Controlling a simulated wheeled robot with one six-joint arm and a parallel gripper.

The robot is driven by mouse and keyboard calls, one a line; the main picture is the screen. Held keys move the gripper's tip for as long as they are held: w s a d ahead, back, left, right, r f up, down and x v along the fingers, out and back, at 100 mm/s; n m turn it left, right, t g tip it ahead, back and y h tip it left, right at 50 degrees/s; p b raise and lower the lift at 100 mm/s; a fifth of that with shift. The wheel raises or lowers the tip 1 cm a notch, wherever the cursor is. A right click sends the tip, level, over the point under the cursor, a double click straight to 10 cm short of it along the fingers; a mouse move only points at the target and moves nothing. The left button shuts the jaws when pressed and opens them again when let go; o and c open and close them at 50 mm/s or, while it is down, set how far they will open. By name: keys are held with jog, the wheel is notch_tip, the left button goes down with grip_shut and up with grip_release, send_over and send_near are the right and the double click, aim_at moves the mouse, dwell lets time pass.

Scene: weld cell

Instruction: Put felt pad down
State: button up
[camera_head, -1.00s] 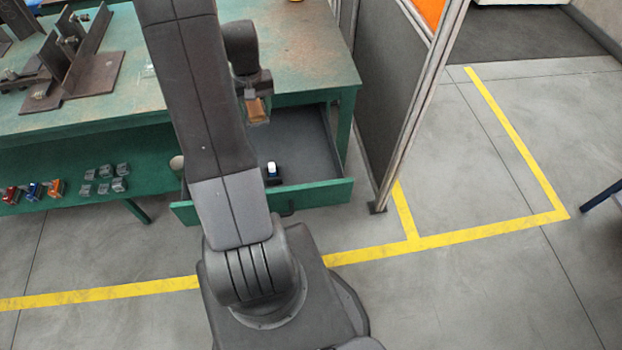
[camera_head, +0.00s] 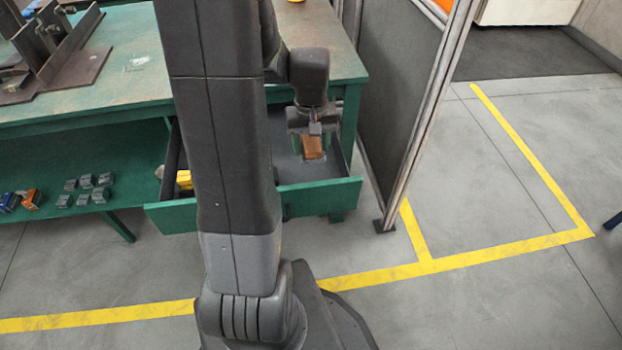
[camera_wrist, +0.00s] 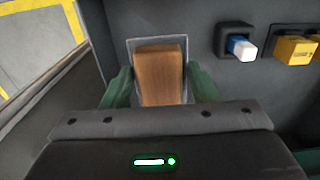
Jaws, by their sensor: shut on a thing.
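The felt pad (camera_wrist: 160,75) shows as a brown block between the green fingertips of my gripper (camera_wrist: 158,86) in the wrist view. My gripper is shut on it. In the head view my gripper (camera_head: 312,140) points down over the right part of the open drawer (camera_head: 320,197), with the brown pad (camera_head: 313,148) at its tips. Behind the pad in the wrist view is a grey square with a pale outline (camera_wrist: 131,47) on the drawer floor. I cannot tell whether the pad touches the floor.
A blue and white item (camera_wrist: 241,47) and a yellow item (camera_wrist: 295,47) sit in dark holders in the drawer. The green workbench (camera_head: 120,95) is above it, with steel fixtures at left. A grey partition (camera_head: 385,100) stands close on the right.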

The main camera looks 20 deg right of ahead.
aim_at(311, 177)
notch_tip(311, 177, down, 10)
jog(key=shift+r+b, duration=0.15)
jog(key=shift+b, duration=1)
